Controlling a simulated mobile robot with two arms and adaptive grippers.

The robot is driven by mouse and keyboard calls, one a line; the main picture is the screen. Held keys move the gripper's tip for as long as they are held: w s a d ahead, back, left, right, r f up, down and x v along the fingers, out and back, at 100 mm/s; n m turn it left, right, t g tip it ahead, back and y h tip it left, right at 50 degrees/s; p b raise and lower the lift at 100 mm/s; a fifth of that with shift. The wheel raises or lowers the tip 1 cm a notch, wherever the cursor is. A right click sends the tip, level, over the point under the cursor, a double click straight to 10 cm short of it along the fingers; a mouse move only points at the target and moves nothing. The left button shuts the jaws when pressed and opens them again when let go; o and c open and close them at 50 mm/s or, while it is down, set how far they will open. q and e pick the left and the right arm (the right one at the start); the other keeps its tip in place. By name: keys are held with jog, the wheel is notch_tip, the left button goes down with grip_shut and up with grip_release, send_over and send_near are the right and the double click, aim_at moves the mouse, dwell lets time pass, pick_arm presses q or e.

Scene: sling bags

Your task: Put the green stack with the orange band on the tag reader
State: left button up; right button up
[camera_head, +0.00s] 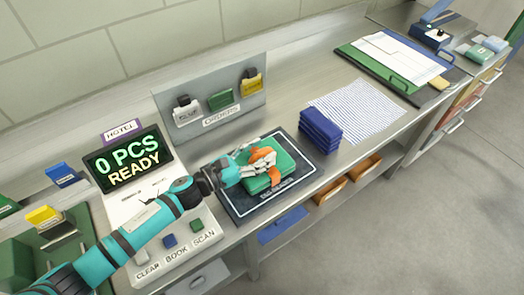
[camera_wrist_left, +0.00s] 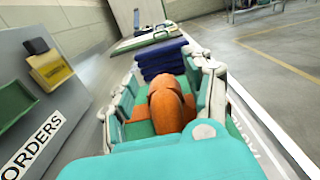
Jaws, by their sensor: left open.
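The green stack (camera_head: 283,168) with its orange band (camera_head: 264,154) lies on the dark tag reader (camera_head: 308,170) on the counter. My left gripper (camera_head: 255,168) is at the stack, its fingers open on either side of the banded part. In the left wrist view the orange band (camera_wrist_left: 168,108) stands up between the fingers, with green (camera_wrist_left: 138,130) beside it. The gripper hides part of the stack, and I cannot tell whether the fingers touch it. The right gripper is not in view.
A blue stack (camera_head: 320,130) stands just behind the reader, near a striped sheet (camera_head: 358,108). The display (camera_head: 128,160) reads 0 PCS READY, above a panel with CLEAR, BOOK and SCAN buttons. An orders board (camera_head: 212,100) stands behind the reader.

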pick_arm(q)
jog(key=b+v, duration=0.1)
jog(key=v, duration=0.2)
jog(key=b+v, duration=0.1)
jog(key=v, duration=0.2)
jog(key=shift+f, duration=0.25)
jog(key=shift+s+a+r, duration=0.1)
jog(key=shift+s+a, duration=0.2)
